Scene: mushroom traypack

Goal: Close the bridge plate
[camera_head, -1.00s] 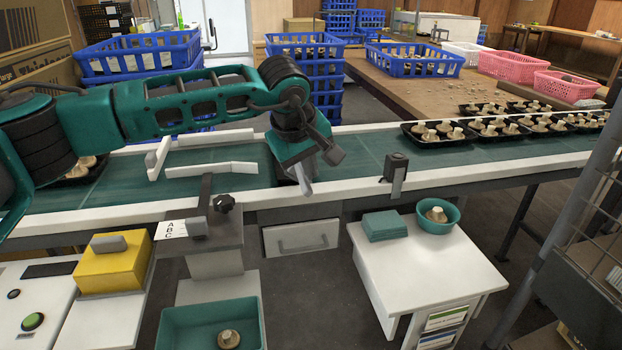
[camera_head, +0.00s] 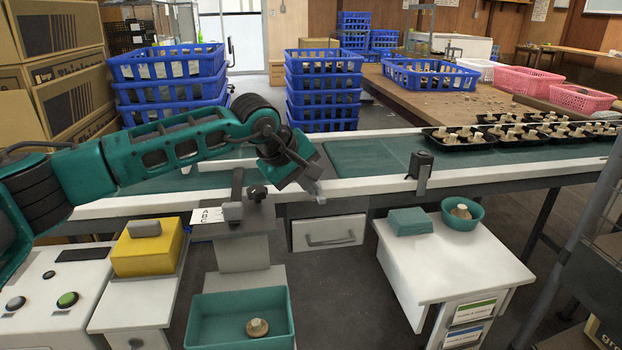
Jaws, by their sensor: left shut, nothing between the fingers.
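My left gripper (camera_head: 318,190) is shut and empty, low over the conveyor's near white rail, in the middle of the view. The teal conveyor belt (camera_head: 375,156) runs left to right beneath and behind it. A dark break in the belt shows just right of the gripper, near the left end of the right-hand belt section. I cannot make out the bridge plate clearly; my gripper and forearm cover much of that stretch. Whether the gripper touches anything there cannot be told. My right gripper is not in view.
A black sensor post (camera_head: 420,172) stands on the near rail to the right. Black mushroom trays (camera_head: 440,142) sit on the right belt. A scale post (camera_head: 237,207) stands close in front of the belt, left of the gripper. Blue crates (camera_head: 323,92) are stacked behind.

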